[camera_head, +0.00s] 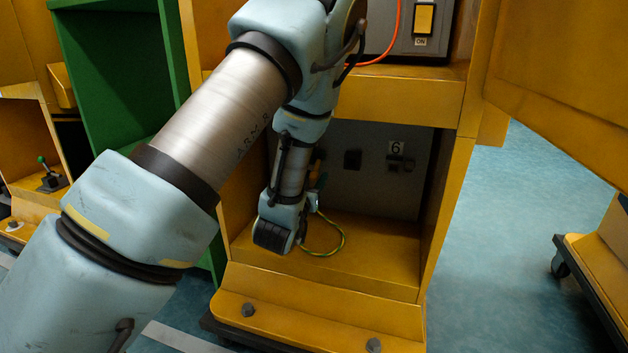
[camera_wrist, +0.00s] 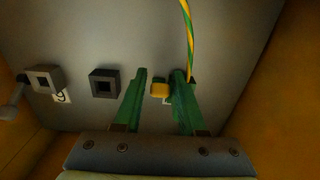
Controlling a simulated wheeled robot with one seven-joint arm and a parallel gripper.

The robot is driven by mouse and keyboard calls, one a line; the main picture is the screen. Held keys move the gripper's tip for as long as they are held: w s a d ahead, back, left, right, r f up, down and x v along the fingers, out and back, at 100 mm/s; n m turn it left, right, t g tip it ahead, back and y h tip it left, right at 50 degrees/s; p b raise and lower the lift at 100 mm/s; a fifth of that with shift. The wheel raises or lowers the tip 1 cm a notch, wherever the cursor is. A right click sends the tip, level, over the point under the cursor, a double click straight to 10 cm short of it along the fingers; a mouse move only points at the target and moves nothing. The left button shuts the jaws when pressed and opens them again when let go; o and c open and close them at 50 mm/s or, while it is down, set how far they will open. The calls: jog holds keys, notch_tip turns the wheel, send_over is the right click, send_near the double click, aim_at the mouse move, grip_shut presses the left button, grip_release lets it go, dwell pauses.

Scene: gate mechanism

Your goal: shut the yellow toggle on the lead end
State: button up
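In the wrist view my gripper (camera_wrist: 160,82) has two green fingers set apart, reaching toward a grey panel. A small yellow block (camera_wrist: 160,89), which looks like the toggle, sits between them, with a visible gap on its left; contact on its right is unclear. A green-and-yellow striped lead (camera_wrist: 187,35) runs up past the right finger. How the block joins the lead is hidden. In the head view the lead (camera_head: 342,240) loops down into the lower bay, and my arm hides most of the gripper.
The panel carries a dark square socket (camera_wrist: 104,82), and a grey square fitting (camera_wrist: 43,79) with a lever beside the number label (camera_wrist: 62,97). Yellow bay walls (camera_wrist: 285,100) stand close on both sides. The bay floor (camera_head: 375,255) is mostly clear.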

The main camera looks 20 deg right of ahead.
jog(key=shift+c, duration=0.3)
grip_shut()
jog(key=shift+r, duration=0.1)
jog(key=shift+a+r+p, duration=0.1)
jog(key=shift+r+p, duration=0.3)
jog(key=shift+p, duration=0.75)
jog(key=shift+s+g+y+p, duration=0.1)
jog(key=shift+g+y+p, duration=0.35)
jog(key=shift+p, duration=0.25)
jog(key=shift+f, duration=0.2)
